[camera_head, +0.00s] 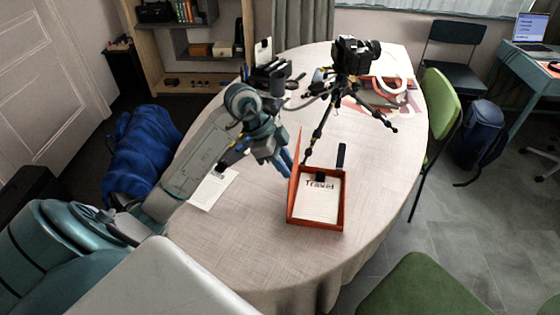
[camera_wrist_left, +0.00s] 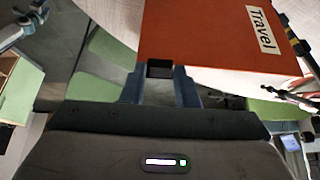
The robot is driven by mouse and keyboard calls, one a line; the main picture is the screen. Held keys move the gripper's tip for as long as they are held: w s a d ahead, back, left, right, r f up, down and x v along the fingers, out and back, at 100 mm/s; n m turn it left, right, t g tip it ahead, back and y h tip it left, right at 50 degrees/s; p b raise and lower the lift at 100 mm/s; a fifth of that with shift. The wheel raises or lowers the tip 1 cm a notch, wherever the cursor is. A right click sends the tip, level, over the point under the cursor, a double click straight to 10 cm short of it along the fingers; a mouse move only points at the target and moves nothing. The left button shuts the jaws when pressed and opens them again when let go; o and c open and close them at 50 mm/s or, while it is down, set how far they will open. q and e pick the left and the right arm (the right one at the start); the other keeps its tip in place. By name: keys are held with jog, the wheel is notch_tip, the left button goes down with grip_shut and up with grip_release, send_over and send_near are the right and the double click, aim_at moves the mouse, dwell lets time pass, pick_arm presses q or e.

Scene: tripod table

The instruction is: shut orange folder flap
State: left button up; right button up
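The orange folder (camera_head: 291,218) lies like a shallow open box on the table, with a sheet reading "Travel" (camera_head: 319,201) in it. Its orange flap (camera_head: 296,165) stands steeply up on the left side. My left gripper (camera_head: 284,165) is just left of the flap, fingers pointing down to the right. In the left wrist view the flap (camera_wrist_left: 200,38) fills the top, with a pale "Travel" patch at right. A dark square piece (camera_wrist_left: 160,68) at its lower edge shows between my finger ends; contact is unclear. My right gripper is out of view.
A camera on a black tripod (camera_head: 345,85) stands behind the folder. A dark strip (camera_head: 341,156) lies by the folder's far right corner. A white sheet (camera_head: 213,188) lies left under my arm. A green chair (camera_head: 440,115) is beside the table; its front is clear.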

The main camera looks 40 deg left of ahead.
pick_arm(q)
jog(key=shift+w+d, duration=0.3)
jog(key=shift+d, duration=0.4)
jog(key=shift+w+d+f, duration=0.1)
jog(key=shift+w+d, duration=0.2)
jog(key=shift+d, duration=0.35)
jog(key=shift+w+d+f, duration=0.1)
jog(key=shift+w+d, duration=0.2)
jog(key=shift+d, duration=0.35)
jog(key=shift+w+d+f+b, duration=0.15)
jog(key=shift+w+d+f, duration=0.15)
jog(key=shift+d, duration=0.35)
jog(key=shift+w+d+f+b, duration=0.15)
jog(key=shift+w+d, duration=0.15)
jog(key=shift+d, duration=0.3)
jog(key=shift+w+d+f, duration=0.25)
jog(key=shift+d+f, duration=0.1)
jog(key=shift+d, duration=0.25)
jog(key=shift+w+d+f, duration=0.25)
jog(key=shift+d+f, duration=0.05)
jog(key=shift+d, duration=0.3)
